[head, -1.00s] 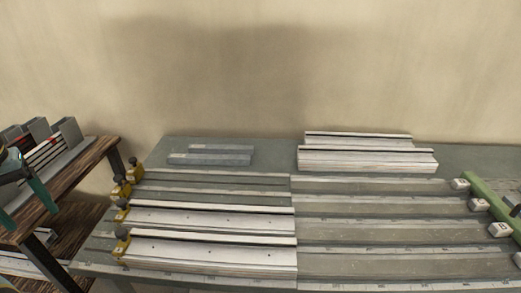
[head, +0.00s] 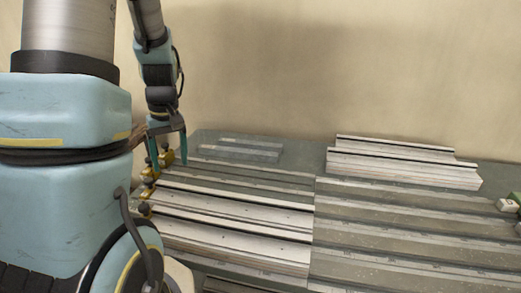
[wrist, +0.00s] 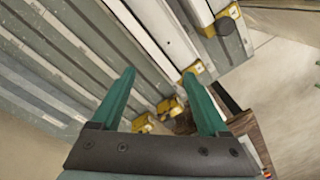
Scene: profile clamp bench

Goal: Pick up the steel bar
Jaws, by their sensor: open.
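Two flat grey steel bars lie side by side at the back left of the bench; the front one (head: 236,154) and the back one (head: 250,143) show in the head view. I cannot tell which is meant. Grey bars also show at the lower left of the wrist view (wrist: 38,100). My gripper (head: 170,160) is open and empty, with teal fingers pointing down. In the head view it is left of the bars, by the yellow clamps (head: 150,185). In the wrist view the gap between its fingertips (wrist: 160,76) is empty.
The bench (head: 300,152) carries slotted rails, with pale profiles (head: 240,212) near the clamps. A stack of pale profiles (head: 400,165) stands at the back right. A wooden shelf edge (wrist: 252,135) is beside my right finger in the wrist view. Bare bench lies between bars and stack.

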